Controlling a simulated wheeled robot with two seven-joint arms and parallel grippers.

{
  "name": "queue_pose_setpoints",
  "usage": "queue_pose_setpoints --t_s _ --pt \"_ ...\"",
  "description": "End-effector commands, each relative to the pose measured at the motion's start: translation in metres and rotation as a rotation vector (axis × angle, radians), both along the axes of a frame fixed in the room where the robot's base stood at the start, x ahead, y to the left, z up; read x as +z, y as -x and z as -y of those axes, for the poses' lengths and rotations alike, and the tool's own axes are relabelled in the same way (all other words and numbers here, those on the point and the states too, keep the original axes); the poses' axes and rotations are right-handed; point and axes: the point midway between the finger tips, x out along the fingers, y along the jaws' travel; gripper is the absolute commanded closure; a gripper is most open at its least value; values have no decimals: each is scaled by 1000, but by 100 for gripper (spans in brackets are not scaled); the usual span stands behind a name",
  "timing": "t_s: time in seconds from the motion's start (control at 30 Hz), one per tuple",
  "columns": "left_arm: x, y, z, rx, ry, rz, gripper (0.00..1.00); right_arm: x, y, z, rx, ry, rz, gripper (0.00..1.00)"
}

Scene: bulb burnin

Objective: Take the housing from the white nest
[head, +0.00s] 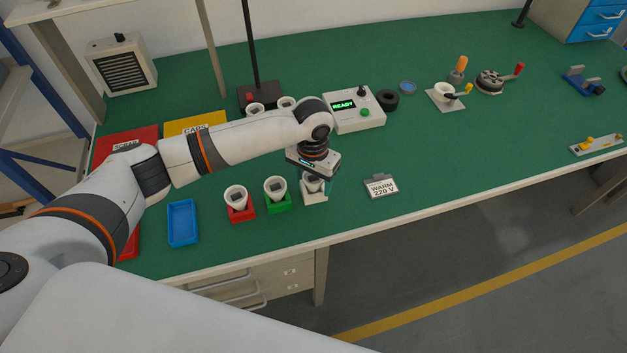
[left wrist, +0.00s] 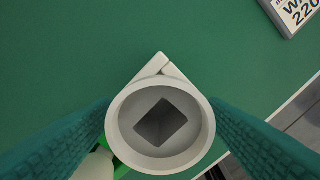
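The housing is a white, round cup (head: 313,184) with a dark square opening, standing in the white nest (head: 316,198) near the bench's front edge. In the left wrist view, I look down into the housing (left wrist: 160,126), and a corner of the white nest (left wrist: 163,66) shows behind it. My left gripper (head: 316,181) points down over it, with its teal fingers on either side of the housing. The fingers look spread, and I cannot tell whether they touch its wall. My right gripper is not in view.
Similar white cups stand in a green nest (head: 278,204) and a red nest (head: 241,215) to the left. A blue tray (head: 182,223) lies farther left. A WARM 220 V sign (head: 381,187) stands to the right. A READY tester (head: 355,112) stands behind.

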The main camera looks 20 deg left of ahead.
Motion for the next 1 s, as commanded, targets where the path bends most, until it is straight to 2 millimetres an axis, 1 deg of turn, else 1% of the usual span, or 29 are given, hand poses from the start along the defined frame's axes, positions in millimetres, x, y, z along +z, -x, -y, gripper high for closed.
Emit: queue_pose_setpoints --t_s 0.03,0.23,0.47,0.57,0.67,0.9,1.0 --pt "0 0 0 0 0 0 42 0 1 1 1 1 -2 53" --pt "1 0 0 0 0 0 75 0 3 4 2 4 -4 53" --pt "1 0 0 0 0 1 75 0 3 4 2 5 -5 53" --pt "8 -1 0 0 3 2 75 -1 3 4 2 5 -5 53" --pt "23 -1 0 0 3 4 75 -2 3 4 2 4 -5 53" --pt "72 -1 0 0 3 4 75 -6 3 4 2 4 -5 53" --pt "87 -1 0 0 2 3 75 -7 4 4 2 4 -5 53"
